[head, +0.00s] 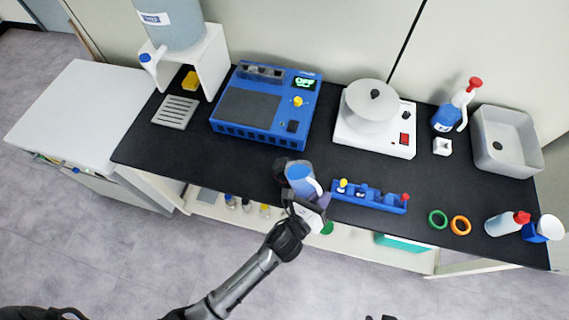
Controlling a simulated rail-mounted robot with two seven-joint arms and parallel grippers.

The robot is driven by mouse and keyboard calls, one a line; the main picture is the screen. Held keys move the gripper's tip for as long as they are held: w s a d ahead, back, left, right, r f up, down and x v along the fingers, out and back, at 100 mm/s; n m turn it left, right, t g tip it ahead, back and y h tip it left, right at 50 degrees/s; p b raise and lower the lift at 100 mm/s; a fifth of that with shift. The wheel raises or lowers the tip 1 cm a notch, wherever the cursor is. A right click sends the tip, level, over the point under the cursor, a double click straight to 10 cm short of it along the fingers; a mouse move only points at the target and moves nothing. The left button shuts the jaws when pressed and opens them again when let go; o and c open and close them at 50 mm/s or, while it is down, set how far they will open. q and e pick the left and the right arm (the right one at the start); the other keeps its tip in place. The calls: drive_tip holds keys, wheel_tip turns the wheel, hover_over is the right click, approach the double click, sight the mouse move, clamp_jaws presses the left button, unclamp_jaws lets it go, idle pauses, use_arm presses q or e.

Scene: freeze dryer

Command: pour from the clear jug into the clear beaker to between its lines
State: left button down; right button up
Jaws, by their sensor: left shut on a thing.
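My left gripper (305,203) is shut on the jug (299,176), a bluish see-through vessel with a pale handle. The jug is at the front edge of the black bench, near its middle. Whether it is tilted, and how much it holds, I cannot tell. A dark rounded shape shows just left of the jug; I cannot tell whether it is part of the gripper or something else. I cannot make out the clear beaker or its lines. Two small dark tips at the bottom edge may be my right gripper (382,318); its state is unclear.
The black bench (180,147) carries a blue device (262,105) with a green display, a white machine (375,117), and a blue rack (368,196) close right of the jug. Green (438,219) and orange (460,225) rings, bottles and a grey basin (507,143) stand right.

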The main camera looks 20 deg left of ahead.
use_arm(q)
drive_tip(key=shift+a+r+p, duration=0.1)
drive_tip(key=shift+r+p, duration=0.2)
drive_tip(key=shift+r, duration=0.15)
drive_tip(key=shift+w+a+r, duration=0.1)
drive_tip(key=shift+w+r, duration=0.05)
drive_tip(key=shift+w, duration=0.05)
drive_tip(key=shift+s+n, duration=0.1)
drive_tip(key=shift+n, duration=0.2)
drive_tip(key=shift+w+a+r, duration=0.1)
drive_tip(key=shift+w, duration=0.1)
drive_tip(key=shift+s+r+p, duration=0.1)
drive_tip(key=shift+s+p, duration=0.05)
drive_tip(key=shift+p, duration=0.25)
drive_tip(key=shift+w+a+r, duration=0.1)
drive_tip(key=shift+w+a, duration=0.05)
drive_tip(key=shift+w, duration=0.05)
drive_tip(key=shift+s, duration=0.15)
drive_tip(key=shift+w+a+r, duration=0.1)
drive_tip(key=shift+w+r, duration=0.05)
drive_tip(key=shift+w, duration=0.05)
